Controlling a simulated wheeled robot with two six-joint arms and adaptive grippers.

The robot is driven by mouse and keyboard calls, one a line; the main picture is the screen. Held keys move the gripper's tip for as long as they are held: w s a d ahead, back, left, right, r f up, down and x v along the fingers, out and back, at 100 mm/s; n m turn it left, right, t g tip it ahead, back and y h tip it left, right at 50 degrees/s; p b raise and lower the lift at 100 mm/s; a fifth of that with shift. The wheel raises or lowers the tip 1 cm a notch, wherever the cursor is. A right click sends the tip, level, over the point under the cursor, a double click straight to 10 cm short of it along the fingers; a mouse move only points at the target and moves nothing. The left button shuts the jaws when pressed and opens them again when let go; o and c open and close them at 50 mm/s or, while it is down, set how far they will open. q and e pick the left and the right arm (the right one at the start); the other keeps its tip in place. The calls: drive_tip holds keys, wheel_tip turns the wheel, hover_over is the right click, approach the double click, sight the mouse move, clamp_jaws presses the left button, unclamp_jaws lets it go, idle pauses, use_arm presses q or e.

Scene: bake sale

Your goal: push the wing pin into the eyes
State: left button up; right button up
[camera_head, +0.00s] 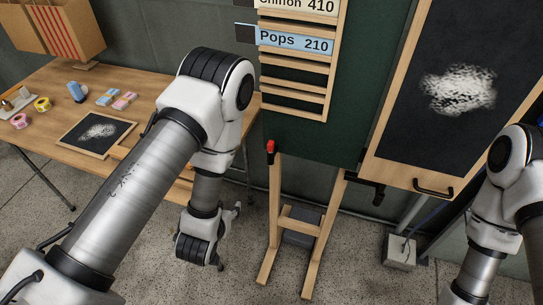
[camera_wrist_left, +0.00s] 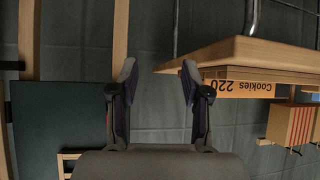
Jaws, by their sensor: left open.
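A small red-topped piece with a dark lower part (camera_head: 271,148), possibly the wing pin, stands upright at the green board's lower left corner, above an easel leg. Dark metal hardware (camera_head: 366,182), perhaps the eyes, sits between the green board (camera_head: 312,140) and the wood-framed chalkboard wing (camera_head: 458,80); whether a pin is in it I cannot tell. My left gripper (camera_head: 226,240) hangs low, left of the easel legs and apart from both. In the left wrist view its fingers (camera_wrist_left: 158,85) are spread and empty. My right arm shows at the right edge, its gripper out of frame.
A wooden table (camera_head: 60,95) with small items and a small chalkboard (camera_head: 96,133) stands at left. Easel legs (camera_head: 275,215) and a grey box (camera_head: 400,251) stand on the floor. A price rack (camera_head: 297,75) hangs on the green board. An orange Cookies sign (camera_wrist_left: 240,88) shows in the wrist view.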

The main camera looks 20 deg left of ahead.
sight(269, 150)
use_arm(q)
drive_tip(key=w+d+r+t+b, duration=0.1)
drive_tip(key=w+d+r+t, duration=0.1)
drive_tip(key=w, duration=0.3)
drive_tip(key=w+d+r+m+t+h+b, duration=0.1)
drive_tip(key=w+d+r+t+b, duration=0.1)
drive_tip(key=w, duration=0.3)
drive_tip(key=w+d+r+m+t+h+b, duration=0.1)
drive_tip(key=w+d+r+t+b, duration=0.1)
drive_tip(key=w+d+r+t, duration=0.1)
drive_tip(key=shift+w+d+r+t, duration=0.15)
drive_tip(key=shift+w+r+t, duration=0.15)
drive_tip(key=shift+w+r, duration=0.55)
drive_tip(key=shift+w+f, duration=0.15)
drive_tip(key=shift+w, duration=0.25)
clamp_jaws()
